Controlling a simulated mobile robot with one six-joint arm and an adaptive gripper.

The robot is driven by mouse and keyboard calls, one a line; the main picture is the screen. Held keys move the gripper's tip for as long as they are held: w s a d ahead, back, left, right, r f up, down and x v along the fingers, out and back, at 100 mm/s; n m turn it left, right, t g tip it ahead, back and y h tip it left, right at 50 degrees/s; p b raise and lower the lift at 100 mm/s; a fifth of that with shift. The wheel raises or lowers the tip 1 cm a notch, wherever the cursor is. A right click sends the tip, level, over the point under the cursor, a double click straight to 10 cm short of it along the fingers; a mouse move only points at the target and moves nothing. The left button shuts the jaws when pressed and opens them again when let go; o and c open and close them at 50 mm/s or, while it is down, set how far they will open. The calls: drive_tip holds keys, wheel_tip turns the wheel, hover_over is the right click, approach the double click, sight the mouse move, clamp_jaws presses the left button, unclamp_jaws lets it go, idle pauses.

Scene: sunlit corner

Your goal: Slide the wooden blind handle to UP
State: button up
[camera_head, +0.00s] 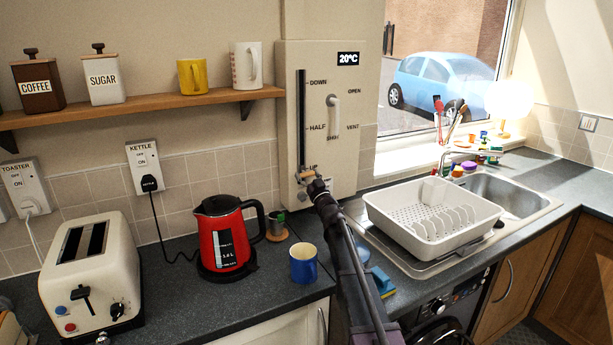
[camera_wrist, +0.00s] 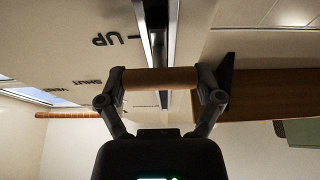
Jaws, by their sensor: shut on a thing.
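The wooden handle (camera_wrist: 160,78) is a short light-brown bar lying across the dark slot track in the wrist view. My gripper (camera_wrist: 160,84) is shut on it, with one finger at each end of the bar. The "UP" label and its mark (camera_wrist: 117,40) show upside down in the wrist view, beside the track and apart from the handle in the picture. In the head view my gripper (camera_head: 309,177) is at the low end of the slot (camera_head: 302,115) on the cream panel (camera_head: 345,100). "DOWN" and "HALF" are readable there, above the gripper; "UP" is not readable.
A second lever (camera_head: 333,112) on the panel is marked OPEN, VENT and SHUT. Below stand a red kettle (camera_head: 224,235), a blue mug (camera_head: 303,263) and a white dish rack (camera_head: 425,225). A shelf (camera_head: 150,105) is to the left.

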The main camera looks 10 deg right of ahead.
drive_tip(key=o, duration=1)
drive_tip(key=shift+f, duration=0.1)
drive_tip(key=shift+o, duration=0.3)
drive_tip(key=shift+f, duration=0.1)
drive_tip(key=shift+r, duration=0.2)
